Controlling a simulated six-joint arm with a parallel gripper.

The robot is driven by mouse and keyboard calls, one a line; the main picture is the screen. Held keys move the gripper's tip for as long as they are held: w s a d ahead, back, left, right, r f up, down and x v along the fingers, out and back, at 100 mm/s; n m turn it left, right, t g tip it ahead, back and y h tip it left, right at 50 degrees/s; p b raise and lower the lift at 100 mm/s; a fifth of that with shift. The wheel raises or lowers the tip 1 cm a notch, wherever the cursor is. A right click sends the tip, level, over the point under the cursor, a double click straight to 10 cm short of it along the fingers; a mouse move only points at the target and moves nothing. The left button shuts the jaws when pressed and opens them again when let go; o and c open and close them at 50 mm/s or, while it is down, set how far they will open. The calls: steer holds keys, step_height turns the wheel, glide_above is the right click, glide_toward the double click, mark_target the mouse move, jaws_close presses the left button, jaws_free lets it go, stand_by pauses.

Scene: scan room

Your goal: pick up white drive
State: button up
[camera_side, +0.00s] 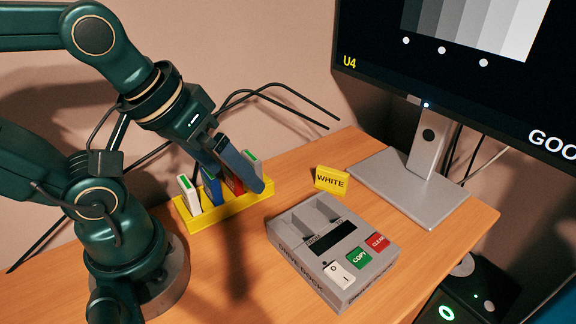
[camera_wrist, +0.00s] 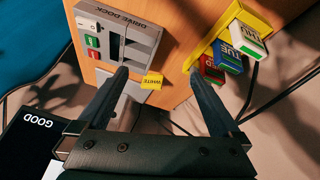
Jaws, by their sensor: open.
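The white drive (camera_side: 189,195) stands upright in the leftmost place of the yellow rack (camera_side: 226,208) in the side view. In the wrist view the white drive (camera_wrist: 245,38) shows at the upper right, its label partly readable. My gripper (camera_side: 238,177) is open and empty, above the rack and to the right of the white drive. In the wrist view my gripper (camera_wrist: 159,74) has its fingers spread, with the white drive outside them to the right.
A blue drive (camera_side: 211,187) and a red drive (camera_side: 234,184) stand beside it; my fingers partly hide them and a further drive (camera_side: 250,155). The grey drive dock (camera_side: 344,282), a yellow WHITE card (camera_side: 331,181) and the monitor stand (camera_side: 405,190) are to the right.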

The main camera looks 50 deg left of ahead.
steer(key=n, duration=0.6)
steer(key=n+g, duration=0.5)
steer(key=n, duration=2.1)
glide_above(185, 182)
steer(key=f, duration=0.4)
steer(key=shift+w+d+f, duration=0.15)
steer(key=shift+w+d, duration=0.1)
steer(key=shift+d, duration=0.05)
steer(key=shift+s+a+f+g, duration=0.1)
steer(key=shift+s+a+g, duration=0.1)
steer(key=shift+g, duration=0.1)
steer(key=shift+a+f+n, duration=0.1)
steer(key=shift+f+n, duration=0.2)
steer(key=shift+f, duration=2.25)
